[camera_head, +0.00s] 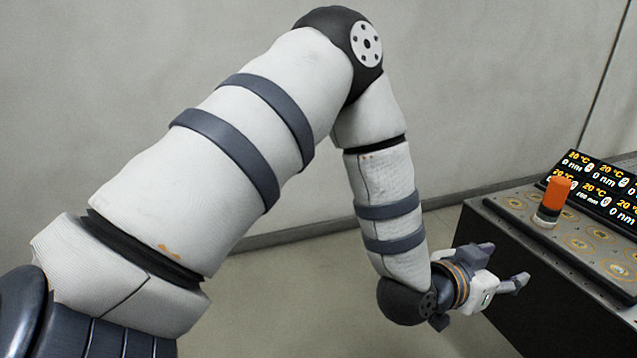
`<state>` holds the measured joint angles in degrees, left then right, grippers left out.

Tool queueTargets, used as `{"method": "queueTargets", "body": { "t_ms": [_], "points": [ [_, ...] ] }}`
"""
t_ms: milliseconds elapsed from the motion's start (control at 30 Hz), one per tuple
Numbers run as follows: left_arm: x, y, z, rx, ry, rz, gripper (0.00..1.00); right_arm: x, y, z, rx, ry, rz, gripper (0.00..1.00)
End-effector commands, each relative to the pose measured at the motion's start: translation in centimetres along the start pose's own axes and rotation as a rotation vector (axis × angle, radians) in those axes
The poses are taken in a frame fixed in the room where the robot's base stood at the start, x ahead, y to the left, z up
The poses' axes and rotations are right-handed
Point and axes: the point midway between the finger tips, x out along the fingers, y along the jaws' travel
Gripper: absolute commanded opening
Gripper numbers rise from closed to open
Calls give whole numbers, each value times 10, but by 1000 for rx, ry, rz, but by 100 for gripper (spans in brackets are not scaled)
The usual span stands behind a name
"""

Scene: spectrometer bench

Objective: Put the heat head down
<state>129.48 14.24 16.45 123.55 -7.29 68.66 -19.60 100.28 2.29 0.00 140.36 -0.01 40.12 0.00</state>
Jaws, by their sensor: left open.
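The heat head seems to be the small upright piece (555,203) with an orange top and a pale lower part. It stands on the top of the dark bench (483,203), near its front left corner. My left gripper (507,265) is open and empty, in front of the bench's front face. It is lower in the picture than the orange piece and to its left, clear of it. My right gripper does not show.
A black display panel (597,187) with temperature and nm readouts stands at the back of the bench. Several round yellow-marked spots (578,233) lie on the bench top. Open floor (300,290) lies left of the bench, before a plain wall (470,80).

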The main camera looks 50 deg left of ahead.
Motion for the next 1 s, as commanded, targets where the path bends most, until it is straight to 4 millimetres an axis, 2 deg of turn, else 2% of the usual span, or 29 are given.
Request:
{"method": "queueTargets", "body": {
  "t_ms": [33,67,100,167,200,267,300,400,500,600,1000],
  "points": [
    [-16,2,68,-20,-177,10,47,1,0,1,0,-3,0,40],
    [-30,3,107,-36,-286,12,47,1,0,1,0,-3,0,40],
    [-54,3,155,-58,-429,9,47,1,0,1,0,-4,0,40],
    [-100,2,220,-91,-643,-7,47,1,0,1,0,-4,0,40],
    [-135,1,257,-110,-780,-22,47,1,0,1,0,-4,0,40],
    [-188,-1,300,-137,-966,-55,47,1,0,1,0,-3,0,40],
    [-221,-3,320,-150,-1073,-78,47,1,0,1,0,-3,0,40],
    [-287,-7,349,-173,-1275,-134,47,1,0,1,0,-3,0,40],
    [-321,-10,359,-182,-1374,-167,47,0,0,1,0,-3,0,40],
    [-329,-10,361,-186,-1398,-177,47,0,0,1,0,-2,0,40],
    [-327,-10,360,-186,-1392,-174,47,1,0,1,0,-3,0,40]
  ]
}}
